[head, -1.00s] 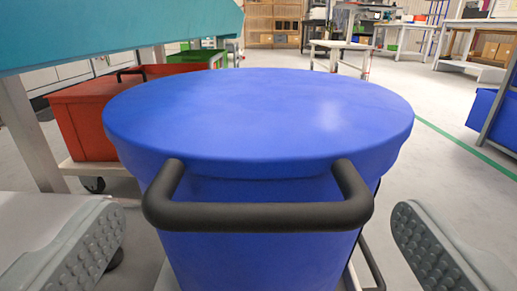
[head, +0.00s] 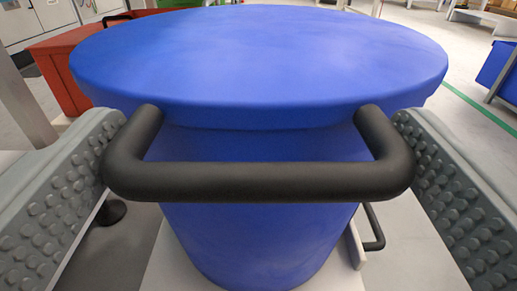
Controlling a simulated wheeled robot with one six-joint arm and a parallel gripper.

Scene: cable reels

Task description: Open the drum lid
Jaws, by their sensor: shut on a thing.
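The blue drum (head: 260,235) stands upright right in front of me. Its round blue lid (head: 260,55) lies flat over the top and looks closed. A thick black bar handle (head: 258,182) sticks out toward me from the lid's front rim. My gripper (head: 258,178) has one grey studded finger at each end of this handle. The fingers are shut on the handle across its width, against its left and right bends.
The drum stands on a pale base (head: 185,265) with a thin black bar (head: 375,230) at its right. A red bin (head: 65,65) stands behind at the left. A blue bin (head: 497,72) is at the far right. Open grey floor lies to the right.

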